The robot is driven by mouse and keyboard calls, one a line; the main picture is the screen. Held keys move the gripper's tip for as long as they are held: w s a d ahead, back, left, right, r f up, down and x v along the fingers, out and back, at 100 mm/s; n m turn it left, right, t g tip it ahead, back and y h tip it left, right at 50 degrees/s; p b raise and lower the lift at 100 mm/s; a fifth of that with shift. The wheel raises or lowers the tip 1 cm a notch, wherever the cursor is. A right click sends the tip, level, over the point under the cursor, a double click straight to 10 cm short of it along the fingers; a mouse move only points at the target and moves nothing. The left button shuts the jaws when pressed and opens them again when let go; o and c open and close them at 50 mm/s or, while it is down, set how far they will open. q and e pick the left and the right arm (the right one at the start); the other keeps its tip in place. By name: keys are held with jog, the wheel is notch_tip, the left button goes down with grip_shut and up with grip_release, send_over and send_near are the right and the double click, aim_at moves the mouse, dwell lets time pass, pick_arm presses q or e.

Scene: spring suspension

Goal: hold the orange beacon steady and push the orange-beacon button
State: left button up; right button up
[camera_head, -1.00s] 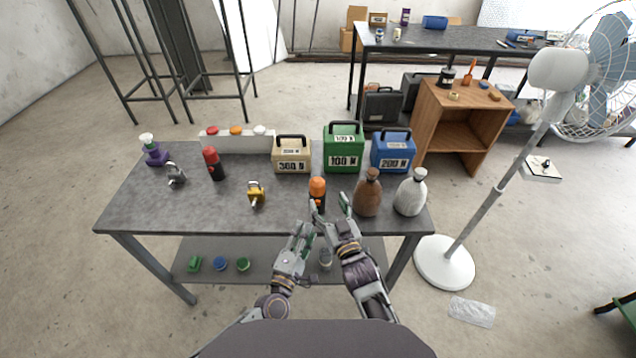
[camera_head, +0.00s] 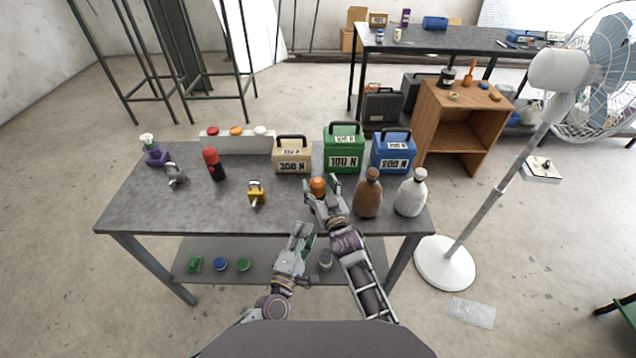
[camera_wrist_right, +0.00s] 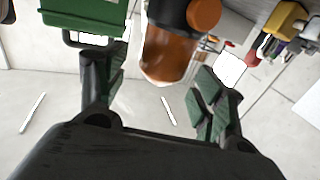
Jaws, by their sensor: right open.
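The orange beacon (camera_head: 318,186) stands near the front edge of the grey table, its dark body mostly hidden by my right gripper. My right gripper (camera_head: 322,191) is open at the beacon, with its fingers around or just short of it. In the right wrist view the beacon's orange dome (camera_wrist_right: 168,52) shows between and beyond the open fingers (camera_wrist_right: 156,88), dome downward in the picture. An orange round button (camera_wrist_right: 204,14) shows beside its dark body. My left gripper (camera_head: 303,234) is lower, in front of the table edge, apart from the beacon; its jaw opening is unclear.
A brown bottle (camera_head: 368,196) and a grey bottle (camera_head: 411,196) stand close right of the beacon. A yellow padlock (camera_head: 256,194) is left. A pale strip (camera_head: 236,144) carries red, orange and white buttons.

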jog(key=shift+x, duration=0.85)
pick_arm(q)
jog(key=shift+c, duration=0.2)
pick_arm(e)
jog(key=c, duration=1.2)
pick_arm(q)
grip_shut()
jog(key=shift+d+r, duration=0.1)
